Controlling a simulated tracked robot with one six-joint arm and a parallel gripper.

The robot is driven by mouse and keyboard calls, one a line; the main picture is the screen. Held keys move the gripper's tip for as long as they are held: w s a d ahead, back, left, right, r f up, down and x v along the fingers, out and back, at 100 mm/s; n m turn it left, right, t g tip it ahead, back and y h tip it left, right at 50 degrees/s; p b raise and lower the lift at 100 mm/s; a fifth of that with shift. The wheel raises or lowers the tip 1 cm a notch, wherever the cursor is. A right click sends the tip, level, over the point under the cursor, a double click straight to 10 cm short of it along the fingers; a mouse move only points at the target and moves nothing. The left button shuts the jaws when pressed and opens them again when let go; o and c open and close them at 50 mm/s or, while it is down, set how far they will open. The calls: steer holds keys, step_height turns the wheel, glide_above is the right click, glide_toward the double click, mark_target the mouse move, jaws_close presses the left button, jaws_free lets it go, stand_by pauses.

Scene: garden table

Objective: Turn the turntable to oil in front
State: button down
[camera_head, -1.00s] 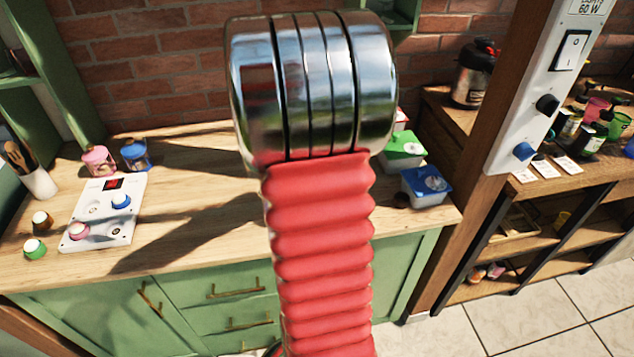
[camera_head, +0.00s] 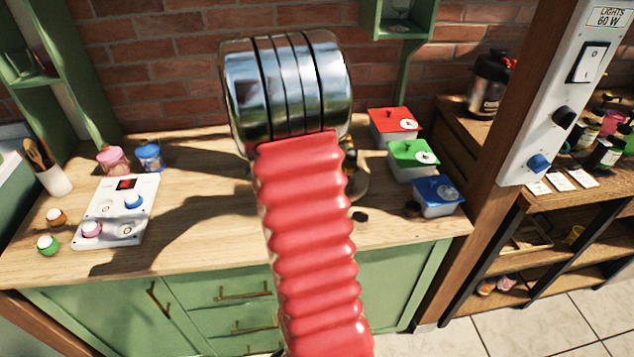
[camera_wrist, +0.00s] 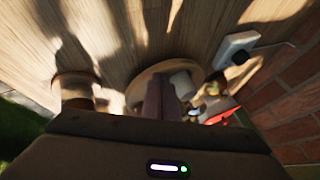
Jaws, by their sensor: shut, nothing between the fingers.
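The turntable (camera_wrist: 135,84) is a round wooden disc, partly visible behind my fingers in the wrist view. A pale cylindrical thing (camera_wrist: 182,84) stands on it, and a dark and yellowish bottle-like thing (camera_wrist: 213,86) is to its right. In the head view only the turntable's right edge (camera_head: 361,184) shows beside my red arm, with part of a bottle (camera_head: 349,158). I cannot tell which item is the oil. My gripper (camera_wrist: 163,88) is shut and empty, its fingers over the turntable in the wrist view; contact cannot be told. My arm hides it in the head view.
Red (camera_head: 393,125), green (camera_head: 412,160) and blue (camera_head: 438,195) lidded boxes stand right of the turntable. A white control panel (camera_head: 118,205) lies on the left, near two jars. A wooden post (camera_head: 497,150) rises at right. Some counter between panel and arm is clear.

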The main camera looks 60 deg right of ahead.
steer(key=shift+w+d, duration=0.25)
steer(key=shift+w, duration=0.1)
stand_by(0.5)
steer(key=shift+a, duration=0.15)
steer(key=shift+s+a, duration=0.2)
steer(key=shift+a, duration=0.45)
steer(key=shift+s+a, duration=0.2)
steer(key=shift+a, duration=0.4)
steer(key=shift+s+a, duration=0.2)
steer(key=shift+a, duration=0.4)
steer(key=v, duration=1)
steer(key=shift+w+d, duration=0.15)
steer(key=shift+w, duration=0.15)
